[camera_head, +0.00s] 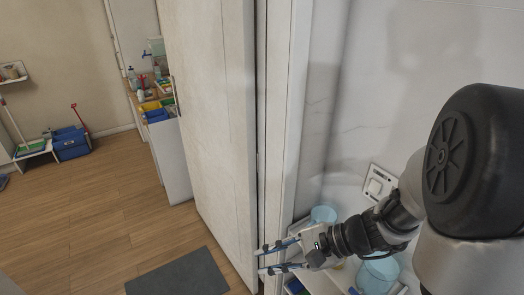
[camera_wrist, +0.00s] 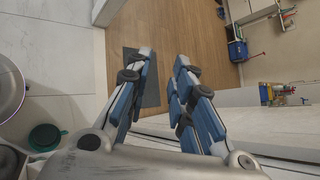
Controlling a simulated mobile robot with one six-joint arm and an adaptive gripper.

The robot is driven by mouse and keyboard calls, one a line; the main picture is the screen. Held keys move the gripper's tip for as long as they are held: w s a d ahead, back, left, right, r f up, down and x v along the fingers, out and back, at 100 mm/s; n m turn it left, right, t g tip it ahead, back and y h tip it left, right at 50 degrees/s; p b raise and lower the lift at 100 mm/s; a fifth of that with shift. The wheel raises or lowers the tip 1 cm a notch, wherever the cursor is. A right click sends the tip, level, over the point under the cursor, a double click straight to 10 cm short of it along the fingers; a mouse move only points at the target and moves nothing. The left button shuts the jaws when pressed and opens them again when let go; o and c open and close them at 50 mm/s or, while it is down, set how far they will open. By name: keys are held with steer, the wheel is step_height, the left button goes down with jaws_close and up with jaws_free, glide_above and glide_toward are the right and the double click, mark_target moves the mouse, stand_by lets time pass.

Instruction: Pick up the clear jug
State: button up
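I cannot make out a clear jug with certainty in either view. In the head view, a pale blue see-through round vessel (camera_head: 323,214) stands beside my forearm, and a larger one (camera_head: 378,273) is partly hidden below the arm. I cannot tell whether either is the jug or a basin. My gripper (camera_head: 261,261) points left, past the counter, toward the white door edge. In the wrist view its fingers (camera_wrist: 163,57) are apart with nothing between them, above the wooden floor.
A white door (camera_head: 212,110) and its frame stand close to my gripper. A grey mat (camera_head: 180,275) lies on the floor. A far counter (camera_head: 150,107) holds bottles and coloured bins. A blue caddy (camera_head: 71,142) stands at the far wall. The wooden floor between is clear.

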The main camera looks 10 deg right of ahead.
steer(key=w+d+f+m+t+h+p, duration=0.1)
steer(key=w+d+f+m+t, duration=0.2)
steer(key=d+m, duration=0.25)
steer(key=w+d+f+m+t+p, duration=0.1)
steer(key=w+d+f+m+t, duration=0.25)
steer(key=d+m, duration=0.2)
steer(key=s+d+f+m+t+h, duration=0.1)
steer(key=d+f+m+t+h, duration=0.2)
steer(key=d+f+m+h, duration=0.6)
steer(key=shift+w+a+f+n+y+b, duration=0.1)
steer(key=shift+w+f+n+y+b, duration=0.25)
steer(key=shift+w+f, duration=1.6)
steer(key=shift+w+a+f+n+y+b, duration=0.15)
steer(key=shift+w+f+y+b, duration=0.5)
steer(key=shift+w, duration=2.45)
steer(key=shift+w+d+f+n+y+b, duration=0.1)
steer(key=shift+w+f+n+y+b, duration=0.2)
steer(key=shift+w+f, duration=1.7)
steer(key=shift+w+r, duration=0.5)
steer(key=shift+r, duration=0.05)
steer(key=shift+c, duration=0.5)
jaws_close()
